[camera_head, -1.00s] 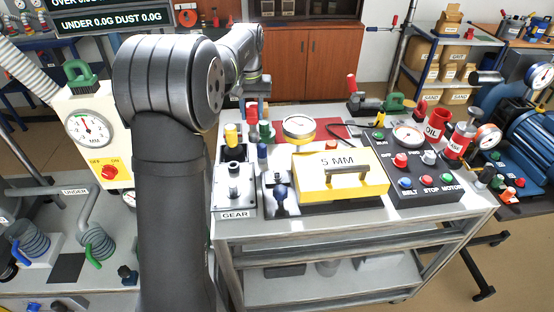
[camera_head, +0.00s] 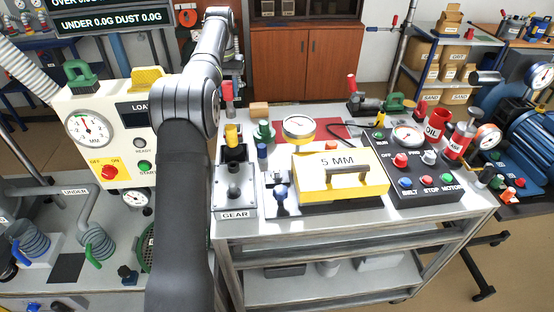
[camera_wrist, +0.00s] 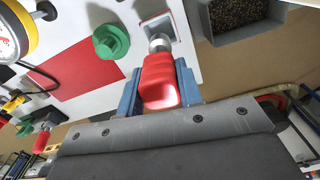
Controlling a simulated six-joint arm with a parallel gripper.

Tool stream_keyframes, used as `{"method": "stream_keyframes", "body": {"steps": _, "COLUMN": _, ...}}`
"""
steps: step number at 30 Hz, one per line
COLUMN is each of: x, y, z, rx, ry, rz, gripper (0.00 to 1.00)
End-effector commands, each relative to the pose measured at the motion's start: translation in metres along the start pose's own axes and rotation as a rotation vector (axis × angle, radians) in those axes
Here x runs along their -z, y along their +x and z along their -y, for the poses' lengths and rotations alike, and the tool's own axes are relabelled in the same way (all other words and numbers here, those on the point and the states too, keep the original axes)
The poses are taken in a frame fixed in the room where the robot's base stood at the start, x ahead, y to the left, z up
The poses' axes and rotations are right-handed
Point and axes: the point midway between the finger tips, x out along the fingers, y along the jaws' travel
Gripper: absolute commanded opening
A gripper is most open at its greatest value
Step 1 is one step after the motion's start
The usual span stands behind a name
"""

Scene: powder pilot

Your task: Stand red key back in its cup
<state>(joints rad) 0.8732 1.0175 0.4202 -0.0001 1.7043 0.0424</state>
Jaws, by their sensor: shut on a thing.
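The red key (camera_wrist: 158,84) is clamped between the blue fingers of my gripper (camera_wrist: 160,74) in the wrist view. Its metal stem points toward a pale square cup (camera_wrist: 176,23), and its tip overlaps the opening. I cannot tell whether the tip is inside or above it. In the head view the red key (camera_head: 227,90) is upright at the back left of the cart, above the yellow knob. My gripper is mostly hidden there behind the key and my arm.
A green knob (camera_wrist: 110,41) stands close beside the cup; it also shows in the head view (camera_head: 264,133). A grey bin of dark granules (camera_wrist: 240,18) lies beyond. A yellow 5 MM box (camera_head: 340,172), a gear lever unit (camera_head: 234,195) and a dark control panel (camera_head: 415,170) crowd the cart.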

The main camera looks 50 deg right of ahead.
Motion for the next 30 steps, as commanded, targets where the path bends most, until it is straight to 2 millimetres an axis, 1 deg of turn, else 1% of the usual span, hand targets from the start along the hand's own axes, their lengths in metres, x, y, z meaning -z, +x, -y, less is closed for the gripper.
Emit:
{"method": "stream_keyframes", "body": {"steps": 1, "x": 0.003, "y": -0.001, "z": 0.003, "rx": 0.000, "ry": -0.001, "rz": -0.002, "gripper": 0.00}}
{"method": "stream_keyframes", "body": {"steps": 3, "x": 0.002, "y": 0.010, "z": 0.002, "rx": 0.000, "ry": 0.000, "rz": 0.001, "gripper": 0.00}}
{"method": "stream_keyframes", "body": {"steps": 6, "x": 0.002, "y": 0.020, "z": 0.001, "rx": 0.000, "ry": 0.000, "rz": 0.000, "gripper": 0.00}}
{"method": "stream_keyframes", "body": {"steps": 10, "x": 0.002, "y": 0.027, "z": 0.001, "rx": 0.000, "ry": 0.000, "rz": -0.001, "gripper": 0.00}}
{"method": "stream_keyframes", "body": {"steps": 30, "x": 0.001, "y": 0.029, "z": 0.001, "rx": -0.002, "ry": 0.000, "rz": -0.002, "gripper": 0.00}}
